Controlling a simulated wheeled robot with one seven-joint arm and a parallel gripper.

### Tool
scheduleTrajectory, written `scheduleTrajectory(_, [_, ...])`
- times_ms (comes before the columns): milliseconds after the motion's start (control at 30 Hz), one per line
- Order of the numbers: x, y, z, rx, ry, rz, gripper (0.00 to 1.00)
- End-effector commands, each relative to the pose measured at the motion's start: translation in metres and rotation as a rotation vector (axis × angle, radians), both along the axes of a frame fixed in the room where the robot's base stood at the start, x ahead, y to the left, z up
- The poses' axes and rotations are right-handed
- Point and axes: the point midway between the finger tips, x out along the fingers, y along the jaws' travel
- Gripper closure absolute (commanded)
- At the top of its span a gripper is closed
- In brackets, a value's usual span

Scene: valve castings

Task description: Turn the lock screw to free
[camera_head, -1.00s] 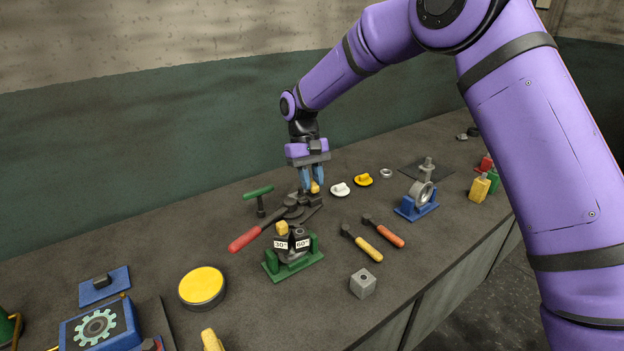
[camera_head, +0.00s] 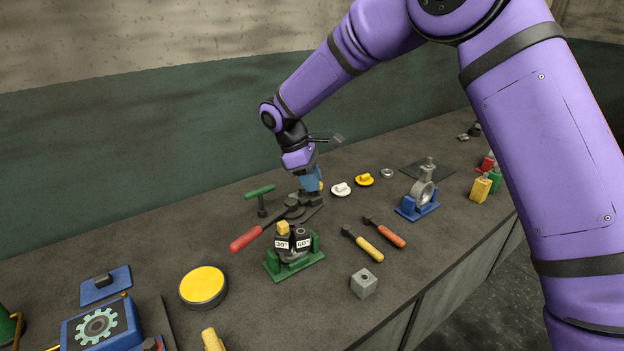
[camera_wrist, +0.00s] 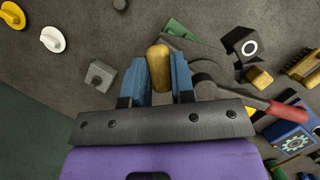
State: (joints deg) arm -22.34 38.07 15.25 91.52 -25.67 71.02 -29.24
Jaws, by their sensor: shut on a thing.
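My gripper (camera_head: 313,182) is at the dark casting (camera_head: 311,200) near the back of the bench. In the wrist view its blue fingers (camera_wrist: 159,82) are shut on a yellow knob (camera_wrist: 158,68), which appears to be the lock screw's head. In the head view only a sliver of the knob (camera_head: 321,186) shows past the fingers. A red-handled lever (camera_head: 246,240) runs from the casting toward the left front. The screw's shank and any free or locked mark are hidden.
A green T-handle (camera_head: 259,192) stands left of the casting. A green fixture with 30° and 60° tags (camera_head: 279,264) stands in front. White (camera_head: 341,190) and yellow (camera_head: 364,180) knobbed discs lie to the right. Yellow- and orange-handled tools (camera_head: 369,249) lie right of the fixture.

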Motion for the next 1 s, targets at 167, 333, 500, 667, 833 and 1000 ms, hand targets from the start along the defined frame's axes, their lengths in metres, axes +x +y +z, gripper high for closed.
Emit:
scheduleTrajectory(167, [-0.0017,0.0001,-0.0011,-0.001,0.003,0.168,1.00])
scheduleTrajectory(333, [-0.0023,-0.0001,-0.0015,-0.001,0.003,0.328,1.00])
scheduleTrajectory(500, [-0.0028,-0.0004,-0.0016,0.000,0.003,0.481,1.00])
scheduleTrajectory(667, [-0.0034,-0.0006,-0.0018,0.000,0.004,0.606,1.00])
scheduleTrajectory(833, [-0.0036,-0.0012,-0.0022,-0.001,0.006,0.708,1.00])
scheduleTrajectory(1000, [-0.0037,-0.0011,-0.0022,0.000,0.004,0.776,1.00])
